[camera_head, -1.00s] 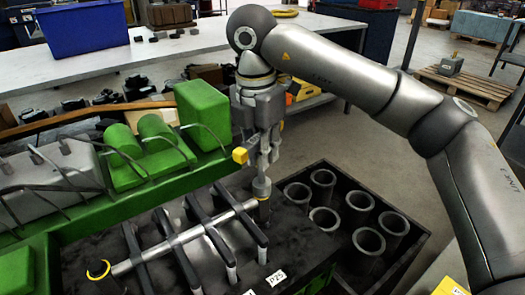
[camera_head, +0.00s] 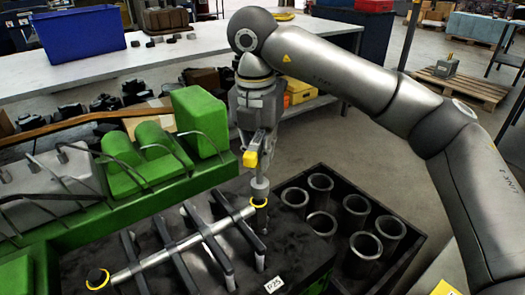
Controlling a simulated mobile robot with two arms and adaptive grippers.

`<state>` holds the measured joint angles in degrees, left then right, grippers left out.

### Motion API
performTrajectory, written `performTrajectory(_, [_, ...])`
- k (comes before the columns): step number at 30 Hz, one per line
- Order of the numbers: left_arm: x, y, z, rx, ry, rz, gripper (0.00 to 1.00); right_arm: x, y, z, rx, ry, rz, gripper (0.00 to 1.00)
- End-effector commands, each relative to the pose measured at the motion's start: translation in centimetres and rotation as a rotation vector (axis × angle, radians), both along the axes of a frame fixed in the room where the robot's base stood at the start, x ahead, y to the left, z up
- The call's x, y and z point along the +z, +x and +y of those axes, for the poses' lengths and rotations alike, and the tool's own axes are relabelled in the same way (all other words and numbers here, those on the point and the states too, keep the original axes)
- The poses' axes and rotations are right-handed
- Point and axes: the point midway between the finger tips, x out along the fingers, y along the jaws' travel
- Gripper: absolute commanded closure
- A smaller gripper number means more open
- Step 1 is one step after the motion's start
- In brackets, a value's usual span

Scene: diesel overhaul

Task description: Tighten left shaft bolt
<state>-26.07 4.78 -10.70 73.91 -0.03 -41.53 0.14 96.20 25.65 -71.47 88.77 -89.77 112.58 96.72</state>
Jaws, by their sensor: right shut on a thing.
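A silver shaft (camera_head: 185,242) lies slantwise across several dark cross bars on a black block. Its near left end has a dark bolt head with a yellow ring (camera_head: 97,278). Its far right end has another yellow ring (camera_head: 258,202) above a dark cylindrical piece. My right gripper (camera_head: 262,160) points down over this right end, shut on a grey tool (camera_head: 260,187). The tool's lower end is at or just above the right ring; I cannot tell whether they touch. The fingertips are partly hidden. My left gripper is not in view.
A green engine block (camera_head: 200,118) with bent pipes stands left of the gripper. A black crate (camera_head: 405,258) with several grey cylinder liners (camera_head: 320,182) is at the right. A white table (camera_head: 180,55) with a blue bin (camera_head: 78,33) is behind. A "P25" label (camera_head: 274,285) is in front.

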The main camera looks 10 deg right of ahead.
Motion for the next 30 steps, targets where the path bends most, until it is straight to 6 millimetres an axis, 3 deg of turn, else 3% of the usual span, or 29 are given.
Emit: performTrajectory(30, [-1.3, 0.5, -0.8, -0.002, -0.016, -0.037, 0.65, 0.1, 0.9, -0.2, 0.649, 0.001, -0.001, 1.00])
